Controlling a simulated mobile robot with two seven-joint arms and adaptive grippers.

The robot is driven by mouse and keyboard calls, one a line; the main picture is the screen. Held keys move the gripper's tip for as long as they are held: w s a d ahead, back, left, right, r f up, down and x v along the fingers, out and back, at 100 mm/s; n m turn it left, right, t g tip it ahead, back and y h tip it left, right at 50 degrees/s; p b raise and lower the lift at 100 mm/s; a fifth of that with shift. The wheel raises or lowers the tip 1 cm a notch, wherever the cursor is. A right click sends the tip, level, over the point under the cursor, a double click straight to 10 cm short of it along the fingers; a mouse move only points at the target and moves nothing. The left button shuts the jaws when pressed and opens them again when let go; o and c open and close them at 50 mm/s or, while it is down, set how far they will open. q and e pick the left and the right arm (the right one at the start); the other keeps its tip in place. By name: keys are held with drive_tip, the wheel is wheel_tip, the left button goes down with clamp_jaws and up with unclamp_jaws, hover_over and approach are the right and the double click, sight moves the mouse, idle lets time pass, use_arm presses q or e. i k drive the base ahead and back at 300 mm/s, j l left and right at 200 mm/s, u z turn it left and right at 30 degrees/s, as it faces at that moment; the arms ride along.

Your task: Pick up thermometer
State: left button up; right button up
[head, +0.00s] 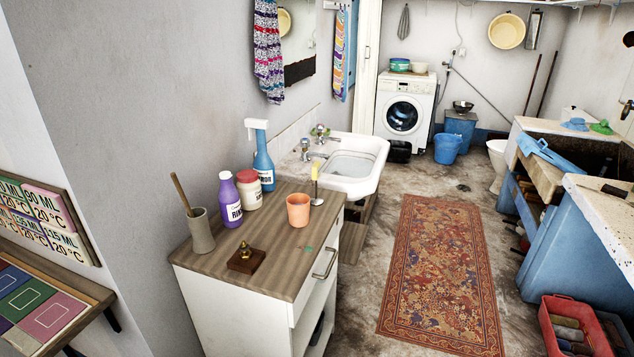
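A slim upright thing with a yellow top and a thin metal stem, which looks like the thermometer (315,173), stands near the back right corner of the wooden cabinet top (215,262) in the head view. Its foot is small and pale. It is just behind and right of an orange cup (298,210), in front of the white sink. It is too small to read any markings. Neither of my grippers is in view.
A blue spray bottle (263,158), purple bottle (230,200), white jar (248,189), grey pot with a stick (201,231) and brass piece on a wooden block (246,258) share the cabinet top. A white sink (352,165) adjoins it. The patterned rug (440,270) is clear.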

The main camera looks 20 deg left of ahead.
sight(316, 166)
drive_tip(key=i+l+u, duration=0.15)
drive_tip(key=u, duration=0.3)
drive_tip(key=i+l+u, duration=0.15)
drive_tip(key=u, duration=0.25)
drive_tip(key=i+l+u, duration=0.15)
drive_tip(key=l, duration=0.15)
drive_tip(key=i+l+u, duration=0.1)
drive_tip(key=l, duration=0.25)
drive_tip(key=i+l+u, duration=0.15)
drive_tip(key=l, duration=0.15)
drive_tip(key=i+l, duration=0.1)
drive_tip(key=l, duration=0.4)
drive_tip(key=i+l+u, duration=0.1)
drive_tip(key=l, duration=0.35)
